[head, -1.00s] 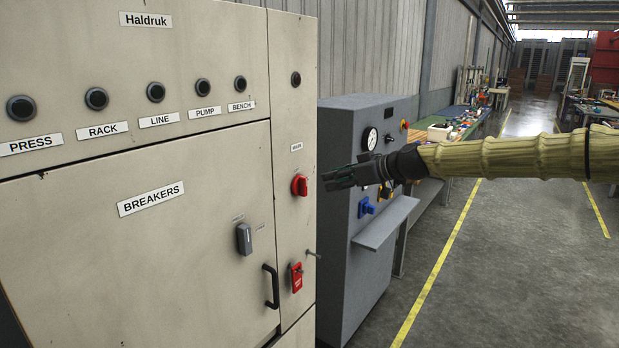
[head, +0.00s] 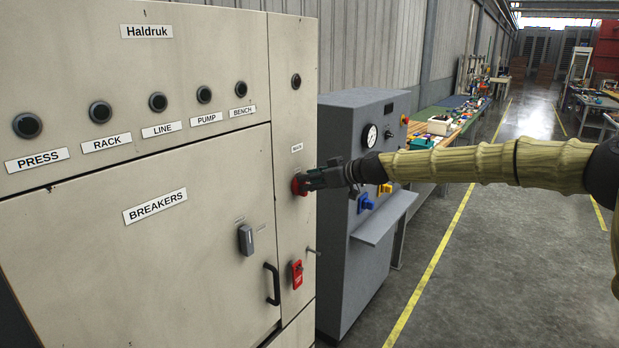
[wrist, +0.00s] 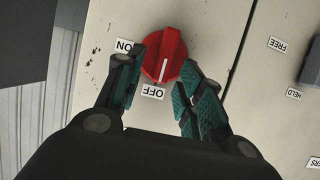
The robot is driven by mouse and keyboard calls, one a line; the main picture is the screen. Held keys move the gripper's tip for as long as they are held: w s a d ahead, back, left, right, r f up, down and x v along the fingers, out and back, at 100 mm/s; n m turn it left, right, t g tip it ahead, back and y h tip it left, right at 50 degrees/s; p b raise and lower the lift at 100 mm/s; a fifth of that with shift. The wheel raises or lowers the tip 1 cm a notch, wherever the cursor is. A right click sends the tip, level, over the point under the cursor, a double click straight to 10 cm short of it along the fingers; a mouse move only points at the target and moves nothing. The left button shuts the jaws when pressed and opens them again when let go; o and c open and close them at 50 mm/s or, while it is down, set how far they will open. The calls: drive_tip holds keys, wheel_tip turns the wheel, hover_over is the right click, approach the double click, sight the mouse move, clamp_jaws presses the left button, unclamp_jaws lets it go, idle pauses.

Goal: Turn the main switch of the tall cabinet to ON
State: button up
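The tall beige cabinet (head: 150,250) carries the red main switch (head: 298,185) on its narrow right-hand panel, under a MAIN label. My gripper (head: 308,181) is at the switch in the head view and partly covers it. In the wrist view the red knob (wrist: 166,50) has a white pointer line directed at the OFF label (wrist: 153,91). The ON label (wrist: 125,46) is to its left. My gripper's fingers (wrist: 160,68) are apart, one on each side of the knob. I cannot tell whether they touch it.
A black door handle (head: 271,285) and grey lever (head: 246,240) are to the left. A grey console (head: 350,115) with a shelf stands close on the right.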

drive_tip(key=shift+w+a+f, duration=0.15)
drive_tip(key=shift+a, duration=0.15)
clamp_jaws()
